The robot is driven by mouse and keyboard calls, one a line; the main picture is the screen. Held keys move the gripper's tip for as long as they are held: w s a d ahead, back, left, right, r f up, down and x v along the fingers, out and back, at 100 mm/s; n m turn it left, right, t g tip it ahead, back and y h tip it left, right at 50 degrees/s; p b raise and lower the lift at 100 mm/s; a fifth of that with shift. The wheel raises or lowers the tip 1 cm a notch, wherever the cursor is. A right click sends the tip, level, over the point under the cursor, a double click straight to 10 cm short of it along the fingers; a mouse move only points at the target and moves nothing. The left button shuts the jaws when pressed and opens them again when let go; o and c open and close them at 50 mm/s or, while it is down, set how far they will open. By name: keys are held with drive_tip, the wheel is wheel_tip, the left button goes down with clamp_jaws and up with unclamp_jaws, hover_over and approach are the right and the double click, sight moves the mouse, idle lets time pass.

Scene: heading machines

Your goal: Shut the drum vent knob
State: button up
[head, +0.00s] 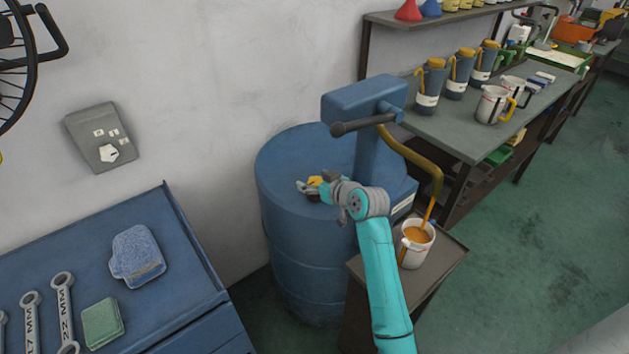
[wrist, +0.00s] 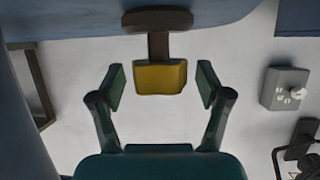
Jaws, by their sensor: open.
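The drum vent knob (head: 315,181) is a small yellow piece on top of the blue drum (head: 300,235). In the wrist view the yellow knob (wrist: 160,78) sits on a brown stem (wrist: 158,20). My gripper (head: 309,188) is at the knob, above the drum top. In the wrist view my gripper (wrist: 160,86) is open, with one finger on each side of the knob and a visible gap on both sides. My gripper partly hides the knob in the head view.
A pump (head: 365,100) with a brown hose (head: 425,165) stands on the drum. Orange liquid runs from the hose into a white mug (head: 416,245) on a small stand (head: 450,255). A blue tool bench (head: 180,265) is at left; a workbench (head: 440,130) with jugs is at right.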

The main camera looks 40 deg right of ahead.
drive_tip(key=c, duration=1.2)
drive_tip(key=shift+a+m+h, duration=0.1)
drive_tip(key=shift+m+h, duration=0.2)
drive_tip(key=shift+h, duration=0.2)
drive_tip(key=m+g+h, duration=0.1)
drive_tip(key=m+h, duration=0.2)
drive_tip(key=shift+w+m+h, duration=0.1)
drive_tip(key=shift+m+h, duration=0.2)
drive_tip(key=shift+h, duration=0.1)
drive_tip(key=m+g+h, duration=0.3)
drive_tip(key=m+h, duration=0.2)
drive_tip(key=m+g+h, duration=0.2)
drive_tip(key=m+g, duration=0.2)
drive_tip(key=g, duration=0.1)
drive_tip(key=shift+d+m+h, duration=0.25)
drive_tip(key=shift+m+h, duration=0.15)
drive_tip(key=shift+s+m+g+h, duration=0.15)
drive_tip(key=shift+m+g, duration=0.8)
drive_tip(key=shift+g, duration=0.2)
drive_tip(key=shift+s+m+g+h, duration=0.15)
drive_tip(key=shift+m+g, duration=0.8)
drive_tip(key=shift+g, duration=0.2)
drive_tip(key=shift+d, duration=0.1)
